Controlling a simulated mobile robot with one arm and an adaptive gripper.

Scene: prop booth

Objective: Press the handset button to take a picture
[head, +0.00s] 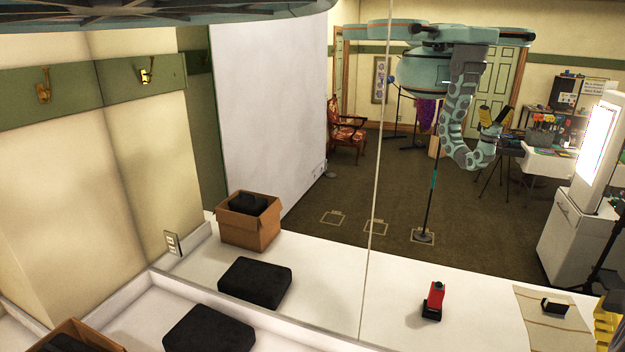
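A small red object with a dark top and dark base (433,300) stands on the white counter at lower right. It may be the handset, but no button can be made out. A small black block (555,306) lies on a beige sheet to its right. Both seem to be seen in a large mirror behind the counter. My teal arm also shows there, raised, with my gripper (496,120) high above and behind the counter. Its fingers look spread and empty, well apart from both objects.
A cardboard box (250,236) and a black pad (255,282) appear in the mirror. A second pad (208,332) and box (95,334) are at lower left. Brass hooks (44,86) are on the left wall. A bright lit panel (599,140) stands at right.

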